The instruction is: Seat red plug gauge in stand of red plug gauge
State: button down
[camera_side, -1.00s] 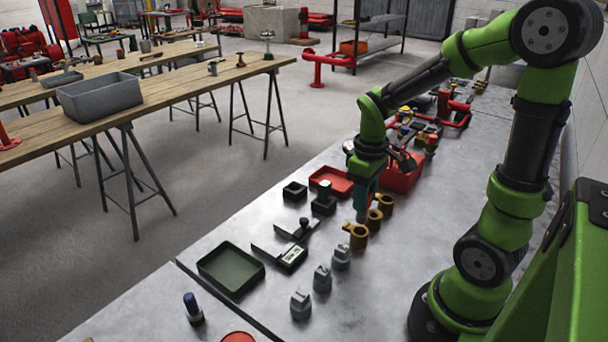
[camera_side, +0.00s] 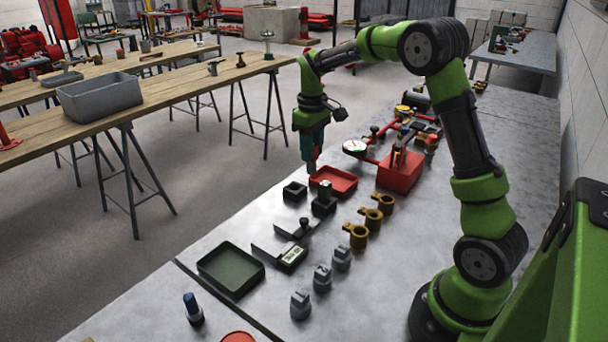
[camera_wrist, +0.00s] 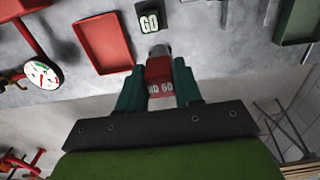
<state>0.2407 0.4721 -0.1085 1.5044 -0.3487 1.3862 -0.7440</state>
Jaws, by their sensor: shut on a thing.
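My gripper (camera_side: 311,158) is shut on the red plug gauge (camera_wrist: 160,72), which has white "NO GO" lettering and a grey metal end in the wrist view. In the side view, the gauge (camera_side: 311,168) hangs below the fingers, mostly hidden by them. It is above the table, beside the left end of the red tray. An empty black square stand (camera_side: 295,192) sits below and slightly left of it. I cannot make out this stand in the wrist view. A green plug gauge (camera_side: 325,187) stands in the neighbouring black stand (camera_side: 324,207); the wrist view shows a "GO" label (camera_wrist: 150,20).
The red tray (camera_side: 345,189) lies close to the right of the gripper. A red box (camera_side: 400,172) and dial gauge (camera_side: 355,147) are beyond it. Brass rings (camera_side: 357,236), grey fittings (camera_side: 322,279), a caliper-like tool (camera_side: 292,257) and a green tray (camera_side: 230,289) lie nearer.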

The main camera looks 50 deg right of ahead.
jog(key=w, duration=0.6)
jog(key=f, duration=0.6)
jog(key=d+f, duration=0.1)
jog(key=f, duration=0.3)
jog(key=shift+w, duration=0.2)
jog(key=shift+f, duration=0.1)
jog(key=shift+f, duration=0.15)
jog(key=c, duration=0.8)
grip_release()
jog(key=shift+o, duration=0.2)
